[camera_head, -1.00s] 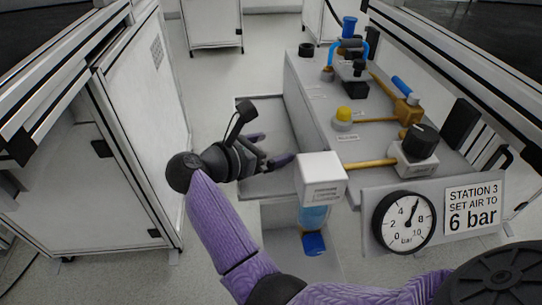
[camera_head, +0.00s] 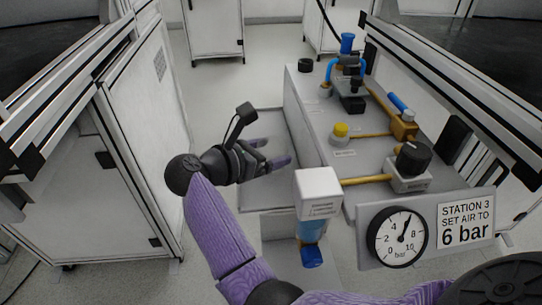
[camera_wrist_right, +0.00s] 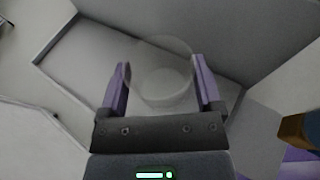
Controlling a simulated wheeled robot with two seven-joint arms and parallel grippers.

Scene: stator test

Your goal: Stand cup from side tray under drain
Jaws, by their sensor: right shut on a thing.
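A clear, see-through cup (camera_wrist_right: 163,78) is between the two purple fingers of my right gripper (camera_wrist_right: 163,82) in the right wrist view, held by them. In the head view the right gripper (camera_head: 270,152) is over the grey side tray (camera_head: 262,122), and the cup hardly shows there. The blue drain (camera_head: 312,257) is under the bluish filter bowl (camera_head: 311,230), below a white block (camera_head: 318,191). It is nearer the camera and right of the gripper. My left gripper is not in view.
The grey bench (camera_head: 310,122) stands right of the gripper with a yellow knob (camera_head: 341,130), a black knob (camera_head: 413,157) and yellow pipes. A gauge (camera_head: 398,237) and a sign (camera_head: 466,223) face front. A pale lower surface (camera_head: 275,250) lies beside the drain.

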